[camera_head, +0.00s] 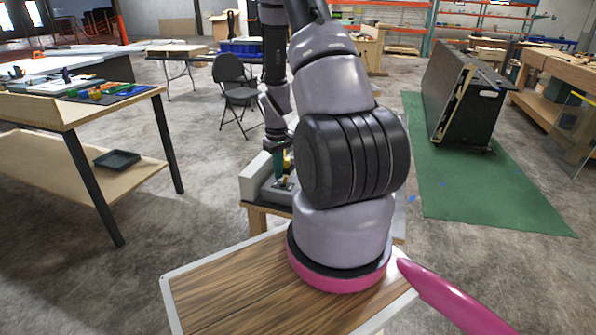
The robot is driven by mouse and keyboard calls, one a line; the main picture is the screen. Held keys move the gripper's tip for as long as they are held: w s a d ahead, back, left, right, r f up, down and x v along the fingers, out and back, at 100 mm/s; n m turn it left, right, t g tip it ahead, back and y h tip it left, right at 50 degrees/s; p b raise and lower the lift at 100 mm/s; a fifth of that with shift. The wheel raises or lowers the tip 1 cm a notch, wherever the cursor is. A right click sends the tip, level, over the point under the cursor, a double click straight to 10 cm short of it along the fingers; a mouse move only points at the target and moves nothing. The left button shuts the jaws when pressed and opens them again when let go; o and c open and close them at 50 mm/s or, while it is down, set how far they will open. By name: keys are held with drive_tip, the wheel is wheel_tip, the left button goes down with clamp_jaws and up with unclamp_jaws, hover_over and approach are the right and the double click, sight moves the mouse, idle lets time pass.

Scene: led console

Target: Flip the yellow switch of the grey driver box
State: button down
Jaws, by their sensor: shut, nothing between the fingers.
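A grey box (254,176), which looks like the driver box, sits on a small wooden stand behind my arm. Its right part is hidden by my arm. A small yellow part (285,181) shows low at the box's front, beside my gripper; it may be the yellow switch, but it is too small to tell its position. My gripper (279,176) points down over the box, with narrow greenish fingers. It is shut and empty. I cannot tell whether the fingertips touch the box or the yellow part.
The wooden stand (258,219) is partly behind my arm. A workbench (75,110) with tools and a black tray (117,159) stands at left. A folding chair (232,85) is behind. A dark cabinet (465,100) stands on a green mat (490,195) at right. Concrete floor between is free.

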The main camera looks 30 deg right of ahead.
wheel_tip(320, 180, up, 7)
drive_tip(key=shift+w+a, duration=0.25)
drive_tip(key=shift+w, duration=0.1)
idle(0.7)
drive_tip(key=shift+r, duration=0.1)
